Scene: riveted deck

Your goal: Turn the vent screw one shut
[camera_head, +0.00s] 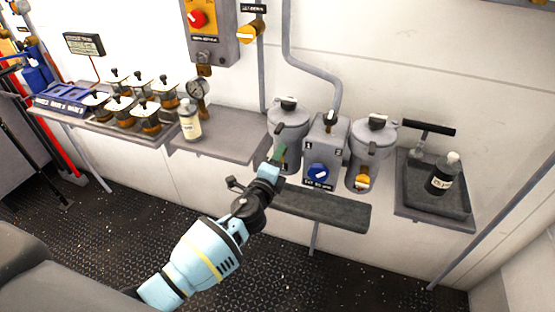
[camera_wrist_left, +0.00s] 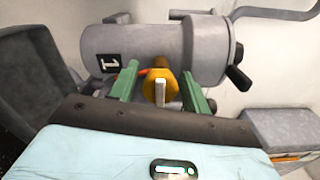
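In the left wrist view an orange knob with a pale bar (camera_wrist_left: 159,90), which looks like vent screw one, sits on the grey canister marked 1 (camera_wrist_left: 160,45). My left gripper (camera_wrist_left: 160,82) is open. Its green fingers stand one on each side of the knob, with a gap on both sides. In the head view the left gripper (camera_head: 277,155) is in front of the left canister (camera_head: 288,122) and hides its knob. My right gripper is in neither view.
A grey unit with a blue dial (camera_head: 318,172) stands close right of the gripper. Beyond it is a second canister (camera_head: 373,140) with a yellow knob (camera_head: 362,181). A dark shelf (camera_head: 325,207) runs below. A bottle (camera_head: 190,120) stands on the left shelf.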

